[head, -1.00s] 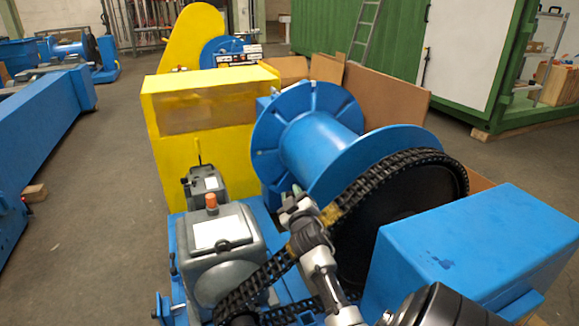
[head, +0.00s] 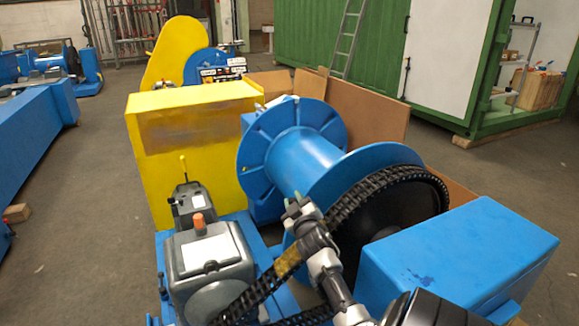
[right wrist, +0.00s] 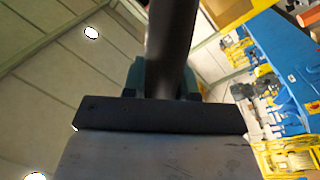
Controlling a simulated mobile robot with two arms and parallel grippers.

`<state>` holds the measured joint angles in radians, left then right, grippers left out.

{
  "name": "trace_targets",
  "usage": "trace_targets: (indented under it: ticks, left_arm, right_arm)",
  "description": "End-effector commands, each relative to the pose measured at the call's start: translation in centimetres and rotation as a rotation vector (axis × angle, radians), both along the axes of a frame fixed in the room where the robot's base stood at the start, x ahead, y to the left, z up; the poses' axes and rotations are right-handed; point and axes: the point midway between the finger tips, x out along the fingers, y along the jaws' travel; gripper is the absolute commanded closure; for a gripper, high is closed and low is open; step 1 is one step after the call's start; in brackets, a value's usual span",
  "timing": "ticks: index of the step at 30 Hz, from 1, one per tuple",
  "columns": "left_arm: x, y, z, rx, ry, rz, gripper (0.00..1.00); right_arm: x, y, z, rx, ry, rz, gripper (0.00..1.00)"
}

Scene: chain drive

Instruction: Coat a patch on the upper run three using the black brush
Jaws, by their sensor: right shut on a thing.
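The upper run of the black chain (head: 340,208) slopes from the large wheel at the right down to the grey gearbox side. A yellowish patch (head: 288,262) shows on the chain just below my right gripper (head: 298,206). That gripper is in front of the chain and covers part of it. In the right wrist view, a dark round handle (right wrist: 172,45), taken as the black brush's, stands between the teal fingers, and the gripper (right wrist: 163,85) is shut on it. The bristles are hidden, so I cannot tell whether they touch the chain. My left gripper is not in view.
A blue drum (head: 305,160) stands behind the chain. A grey gearbox (head: 208,255) with an orange cap is at the left, and a blue box (head: 455,255) at the right. A yellow housing (head: 190,130) stands behind. Open floor (head: 90,200) lies at the left.

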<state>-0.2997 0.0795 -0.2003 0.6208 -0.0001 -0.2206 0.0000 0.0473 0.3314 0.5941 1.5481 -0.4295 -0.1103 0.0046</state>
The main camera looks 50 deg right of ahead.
Motion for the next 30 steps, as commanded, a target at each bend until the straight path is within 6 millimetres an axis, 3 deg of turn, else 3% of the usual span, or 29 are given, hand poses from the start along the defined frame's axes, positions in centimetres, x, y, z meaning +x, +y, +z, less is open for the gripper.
trace_targets:
  ticks: [8,30]
  left_arm:
    - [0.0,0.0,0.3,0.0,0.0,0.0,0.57]
    - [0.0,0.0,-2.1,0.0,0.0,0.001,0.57]
  right_arm:
    - [-0.1,-0.1,0.0,0.001,0.001,-0.001,0.96]
    - [1.7,3.1,-2.9,0.002,-0.001,0.0,0.96]
